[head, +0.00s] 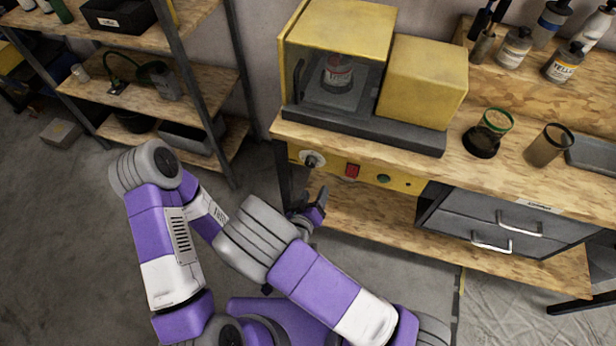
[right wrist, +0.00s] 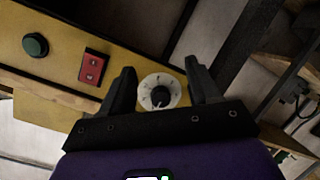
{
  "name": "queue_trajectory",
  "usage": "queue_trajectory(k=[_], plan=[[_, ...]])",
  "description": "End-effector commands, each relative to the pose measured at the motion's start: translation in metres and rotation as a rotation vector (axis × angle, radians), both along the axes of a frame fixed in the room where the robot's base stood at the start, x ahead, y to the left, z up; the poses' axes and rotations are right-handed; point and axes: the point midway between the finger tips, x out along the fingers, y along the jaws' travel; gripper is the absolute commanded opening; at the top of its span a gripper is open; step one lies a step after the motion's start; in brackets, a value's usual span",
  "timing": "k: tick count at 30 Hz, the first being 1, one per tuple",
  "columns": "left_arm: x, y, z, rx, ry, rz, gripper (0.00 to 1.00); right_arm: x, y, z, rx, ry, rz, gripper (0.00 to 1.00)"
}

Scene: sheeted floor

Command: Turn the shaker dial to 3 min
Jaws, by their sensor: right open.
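The shaker (head: 340,25) is a yellow cabinet with a clear front; a bottle (head: 337,72) stands inside it. Its dial (head: 313,160) is a white disc with a black knob on the yellow front panel below. In the right wrist view the dial (right wrist: 149,82) lies between the two fingers, beyond them; marks show on its face, but they are too small to read. My right gripper (head: 317,203) is below the dial in the head view. In the wrist view, the gripper (right wrist: 159,68) is open and empty, its fingers apart from the knob. My left gripper is not in view.
A red switch (head: 352,170) and a green button (head: 384,178) sit right of the dial on the panel. Drawers (head: 480,225) are farther right. Cups and bottles stand on the wooden bench (head: 455,170). A metal shelf (head: 190,90) stands at left, with open floor before it.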

Motion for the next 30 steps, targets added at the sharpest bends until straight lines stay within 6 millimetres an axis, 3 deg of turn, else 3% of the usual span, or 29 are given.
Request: queue_trajectory(k=[3,9,13,24,30], plan=[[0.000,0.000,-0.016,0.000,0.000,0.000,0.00,-0.003,0.024,0.021,-0.069,-0.152,0.024,0.61],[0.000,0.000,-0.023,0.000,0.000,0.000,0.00,-0.009,0.038,0.044,-0.114,-0.268,0.023,0.61],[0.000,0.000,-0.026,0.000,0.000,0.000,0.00,0.001,0.035,0.047,-0.117,-0.278,0.019,0.61],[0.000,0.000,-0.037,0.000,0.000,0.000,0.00,0.053,0.018,0.046,-0.114,-0.274,0.020,0.61],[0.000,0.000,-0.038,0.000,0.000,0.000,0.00,0.061,0.015,0.047,-0.116,-0.274,0.022,0.61]])
